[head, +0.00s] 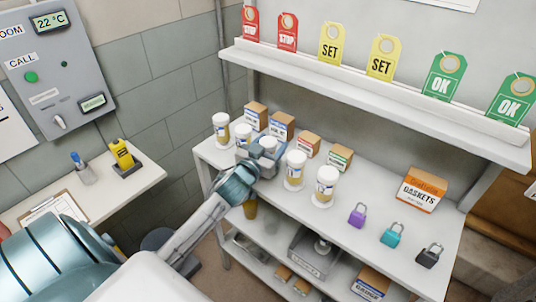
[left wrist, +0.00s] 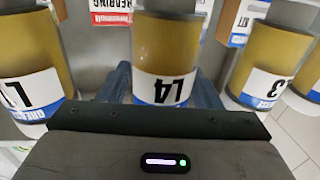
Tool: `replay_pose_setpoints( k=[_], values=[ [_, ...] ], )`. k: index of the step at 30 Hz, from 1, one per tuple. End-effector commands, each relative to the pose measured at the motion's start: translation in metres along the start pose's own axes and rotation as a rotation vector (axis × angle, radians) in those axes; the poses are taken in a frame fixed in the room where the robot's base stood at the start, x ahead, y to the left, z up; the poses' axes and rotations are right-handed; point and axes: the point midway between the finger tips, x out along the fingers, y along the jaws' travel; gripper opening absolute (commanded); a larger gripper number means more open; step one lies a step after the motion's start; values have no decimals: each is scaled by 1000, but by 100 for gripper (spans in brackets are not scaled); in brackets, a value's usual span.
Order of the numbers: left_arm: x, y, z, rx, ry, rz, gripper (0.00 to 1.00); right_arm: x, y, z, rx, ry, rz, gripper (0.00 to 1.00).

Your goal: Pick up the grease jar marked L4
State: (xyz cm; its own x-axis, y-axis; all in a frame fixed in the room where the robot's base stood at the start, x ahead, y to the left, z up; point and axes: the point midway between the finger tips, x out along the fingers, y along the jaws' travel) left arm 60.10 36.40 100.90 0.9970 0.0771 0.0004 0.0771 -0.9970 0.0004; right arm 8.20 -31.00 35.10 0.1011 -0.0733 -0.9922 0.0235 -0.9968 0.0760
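The grease jar marked L4 (left wrist: 165,60) is upright with a white lid and yellow-brown contents; its label shows upside down in the left wrist view. In the head view the jar (head: 268,145) stands in the row of jars on the shelf top. My left gripper (head: 262,157) has one finger on each side of it. In the left wrist view the blue fingers (left wrist: 165,88) lie close against its sides; whether they press on it is unclear. The gripper hides the jar's lower part in the head view. My right gripper is not in view.
Similar jars flank it closely: one marked L3 or similar (left wrist: 270,70) and another (left wrist: 32,70). Small cardboard boxes (head: 308,145) stand behind. Padlocks (head: 393,235) and a gaskets box (head: 422,189) are further right on the shelf top (head: 375,185). An upper ledge (head: 380,105) hangs above.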

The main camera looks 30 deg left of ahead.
Motion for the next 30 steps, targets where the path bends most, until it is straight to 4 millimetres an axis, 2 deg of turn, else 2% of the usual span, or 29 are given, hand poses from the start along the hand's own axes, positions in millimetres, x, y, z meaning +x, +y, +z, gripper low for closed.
replay_pose_setpoints(
  k=[1,6,7,17,20,25,30],
  values=[
    [0,0,0,0,0,0,48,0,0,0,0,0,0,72],
    [0,0,0,0,0,0,15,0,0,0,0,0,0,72],
    [0,0,0,0,1,0,14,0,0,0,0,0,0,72],
    [0,0,-4,1,2,0,13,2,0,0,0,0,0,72],
    [0,0,-11,1,3,0,13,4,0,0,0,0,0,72],
    [0,0,-34,3,7,0,13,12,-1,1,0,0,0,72],
    [-33,16,-35,-2,1,1,13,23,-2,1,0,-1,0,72]
  ],
)
